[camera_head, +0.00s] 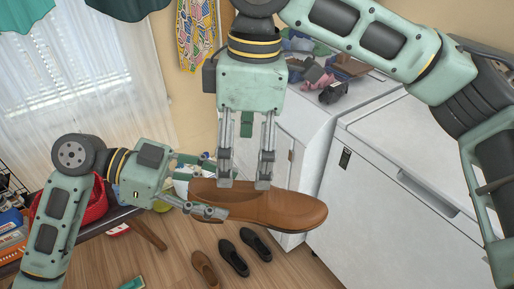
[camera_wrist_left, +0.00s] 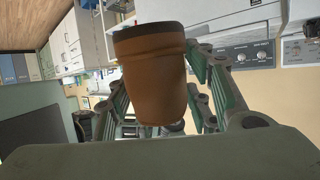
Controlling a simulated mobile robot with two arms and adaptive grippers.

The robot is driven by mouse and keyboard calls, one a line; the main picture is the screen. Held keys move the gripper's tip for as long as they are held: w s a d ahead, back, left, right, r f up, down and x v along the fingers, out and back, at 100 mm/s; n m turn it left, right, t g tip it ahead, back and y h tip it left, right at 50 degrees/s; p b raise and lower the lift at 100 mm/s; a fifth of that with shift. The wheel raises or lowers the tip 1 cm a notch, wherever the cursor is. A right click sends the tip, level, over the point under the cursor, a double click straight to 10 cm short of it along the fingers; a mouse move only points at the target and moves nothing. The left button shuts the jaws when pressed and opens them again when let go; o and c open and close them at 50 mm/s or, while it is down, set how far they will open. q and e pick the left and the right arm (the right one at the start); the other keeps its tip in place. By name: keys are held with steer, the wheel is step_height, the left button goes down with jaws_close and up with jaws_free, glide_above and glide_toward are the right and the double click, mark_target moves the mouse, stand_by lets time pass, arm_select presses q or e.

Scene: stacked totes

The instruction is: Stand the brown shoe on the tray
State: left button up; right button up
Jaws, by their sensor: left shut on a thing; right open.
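The brown shoe (camera_head: 280,209) is held in the air, lying lengthwise with its toe to the right in the head view. My left gripper (camera_head: 207,196) is shut on its heel end. In the left wrist view the brown shoe (camera_wrist_left: 157,85) shows end-on between the fingers of my left gripper (camera_wrist_left: 165,125). My right gripper (camera_head: 244,184) points down from above, fingers apart, with its tips at the shoe's upper edge. I cannot tell whether they touch it. I cannot make out a tray clearly in either view.
A white appliance (camera_head: 405,170) stands right of the shoe. Small dark items (camera_head: 332,92) lie on the white surface behind. Below on the wooden floor are another brown shoe (camera_head: 205,270) and a pair of black shoes (camera_head: 233,258). A red basket (camera_head: 92,203) is at the left.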

mark_target(257, 199)
steer(key=shift+h, duration=0.6)
steer(key=f, duration=0.4)
steer(key=d+f, duration=0.1)
steer(key=f, duration=0.6)
steer(key=shift+s+d+f, duration=0.35)
steer(key=shift+s+d, duration=0.05)
steer(key=shift+c, duration=0.6)
arm_select(q)
steer(key=shift+s, duration=0.1)
arm_select(e)
steer(key=shift+w, duration=0.1)
steer(key=c, duration=1.3)
arm_select(q)
steer(key=o, duration=1.3)
steer(key=shift+c, duration=0.2)
arm_select(e)
steer(key=shift+c, duration=1.1)
arm_select(q)
steer(key=shift+o, duration=1)
